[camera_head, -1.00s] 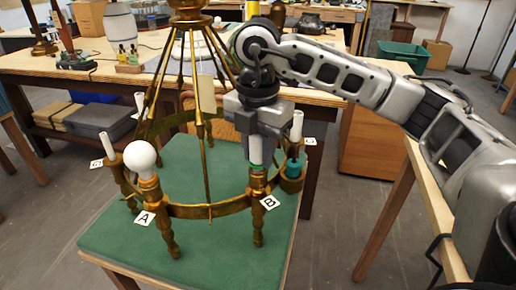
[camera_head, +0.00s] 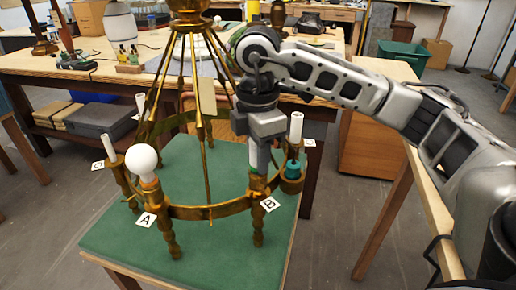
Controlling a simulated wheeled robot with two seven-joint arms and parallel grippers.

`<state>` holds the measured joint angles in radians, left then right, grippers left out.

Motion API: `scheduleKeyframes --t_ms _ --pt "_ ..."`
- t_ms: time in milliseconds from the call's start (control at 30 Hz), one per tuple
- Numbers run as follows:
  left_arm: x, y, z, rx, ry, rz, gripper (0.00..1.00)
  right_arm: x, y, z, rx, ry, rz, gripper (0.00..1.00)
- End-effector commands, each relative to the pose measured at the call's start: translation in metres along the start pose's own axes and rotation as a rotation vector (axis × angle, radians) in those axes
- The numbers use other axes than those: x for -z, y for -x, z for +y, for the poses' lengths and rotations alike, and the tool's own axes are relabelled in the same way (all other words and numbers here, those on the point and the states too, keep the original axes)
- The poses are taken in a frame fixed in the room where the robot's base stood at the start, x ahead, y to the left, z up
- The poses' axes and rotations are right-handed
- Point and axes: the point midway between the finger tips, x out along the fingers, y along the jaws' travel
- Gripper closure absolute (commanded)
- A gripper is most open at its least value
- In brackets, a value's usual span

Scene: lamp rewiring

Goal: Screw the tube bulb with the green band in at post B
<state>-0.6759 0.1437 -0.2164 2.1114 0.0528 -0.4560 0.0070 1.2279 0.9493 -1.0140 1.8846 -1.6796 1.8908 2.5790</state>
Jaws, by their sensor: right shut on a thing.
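The brass chandelier frame (camera_head: 209,211) stands on a green-topped stand. Post B (camera_head: 258,198) is at its front right, beside the tag marked B (camera_head: 269,203). My right gripper (camera_head: 258,166) points down right above post B, shut on the white tube bulb (camera_head: 253,156). The bulb is upright and in line with the post. One finger covers part of it, and its green band is mostly hidden. I cannot tell how deep its base sits in the socket. My left gripper is not in view.
A round white bulb (camera_head: 143,160) stands at post A, with tag A (camera_head: 146,219) below. White tubes stand on other posts, one (camera_head: 295,127) close right of my gripper above a teal piece (camera_head: 292,169). The green mat (camera_head: 190,262) is clear in front.

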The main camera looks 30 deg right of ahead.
Motion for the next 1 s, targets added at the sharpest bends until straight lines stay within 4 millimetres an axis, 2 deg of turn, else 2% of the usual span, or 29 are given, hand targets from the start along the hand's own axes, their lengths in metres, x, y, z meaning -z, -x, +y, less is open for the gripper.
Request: scheduleKeyframes --t_ms 133,367,400,500,767,867,1000 --pt "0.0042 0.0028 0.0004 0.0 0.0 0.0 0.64 -0.0001 0.0016 0.0002 -0.002 -0.144 0.001 0.96" --pt "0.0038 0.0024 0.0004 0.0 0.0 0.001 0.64 -0.0001 0.001 0.0005 -0.003 -0.165 0.001 0.96" --pt "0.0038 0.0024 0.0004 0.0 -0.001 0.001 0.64 -0.0001 0.001 0.0005 -0.003 -0.164 0.0 0.69" --pt "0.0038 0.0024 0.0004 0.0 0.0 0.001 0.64 -0.0001 0.0008 0.0004 -0.003 -0.163 0.0 0.47" --pt "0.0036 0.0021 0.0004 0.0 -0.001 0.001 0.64 0.0 0.0001 0.0002 -0.001 -0.153 0.0 0.47" --pt "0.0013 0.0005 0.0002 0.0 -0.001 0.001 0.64 0.0 -0.001 0.0002 -0.001 -0.064 0.0 0.47" --pt "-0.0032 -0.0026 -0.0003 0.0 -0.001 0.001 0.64 0.0003 -0.0017 0.0002 -0.002 0.182 0.001 0.47"
